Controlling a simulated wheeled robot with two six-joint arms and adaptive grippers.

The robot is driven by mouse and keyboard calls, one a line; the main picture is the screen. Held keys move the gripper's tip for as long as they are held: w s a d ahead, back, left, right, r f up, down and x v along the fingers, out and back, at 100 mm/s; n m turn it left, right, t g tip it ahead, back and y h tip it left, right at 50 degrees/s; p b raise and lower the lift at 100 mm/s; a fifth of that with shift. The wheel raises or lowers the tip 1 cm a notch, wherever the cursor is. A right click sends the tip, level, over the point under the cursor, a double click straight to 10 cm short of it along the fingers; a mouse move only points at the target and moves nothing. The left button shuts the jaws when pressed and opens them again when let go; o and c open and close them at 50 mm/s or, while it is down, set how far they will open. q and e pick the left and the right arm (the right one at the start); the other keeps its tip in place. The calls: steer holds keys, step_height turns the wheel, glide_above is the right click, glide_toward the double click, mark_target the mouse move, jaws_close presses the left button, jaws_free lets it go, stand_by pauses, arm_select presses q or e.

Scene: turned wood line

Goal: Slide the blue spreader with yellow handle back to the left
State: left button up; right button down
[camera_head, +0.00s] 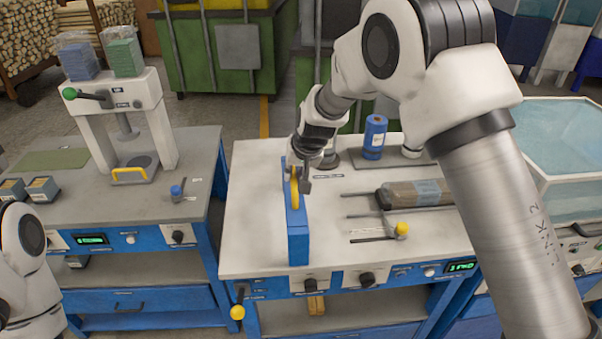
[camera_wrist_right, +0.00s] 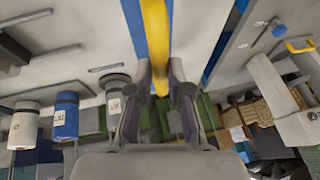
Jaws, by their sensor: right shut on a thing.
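The blue spreader (camera_head: 298,235) is a long upright bar standing on the right-hand workbench, near its left side. Its yellow handle (camera_head: 294,192) is on top, towards the far end. My right gripper (camera_head: 298,172) is over the bench, shut on the yellow handle. In the right wrist view the handle (camera_wrist_right: 155,35) runs down between the two fingers (camera_wrist_right: 160,95), with blue bar edges on both sides. The fingers and wrist hide part of the handle and the bar's far end. Only a part of my left arm shows at the left edge; its gripper is out of view.
Right of the spreader lie a wrapped brown bundle (camera_head: 415,193), thin rods and a yellow knob (camera_head: 402,228). A blue roll (camera_head: 375,137) stands behind. The bench top (camera_head: 250,205) left of the bar is bare. A gap separates it from the left bench (camera_head: 190,150) with a press.

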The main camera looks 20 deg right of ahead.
steer(key=shift+f, duration=0.15)
steer(key=c, duration=1.5)
jaws_free()
steer(key=o, duration=0.4)
steer(key=shift+a, duration=0.15)
steer(key=shift+w+a, duration=0.25)
steer(key=shift+w, duration=0.05)
steer(key=shift+s+d+r, duration=0.1)
steer(key=shift+s+r, duration=0.05)
steer(key=shift+r, duration=0.05)
steer(key=a+v, duration=0.1)
steer(key=v, duration=1)
steer(key=shift+d, duration=0.5)
steer(key=shift+r, duration=0.15)
steer(key=shift+s, duration=0.1)
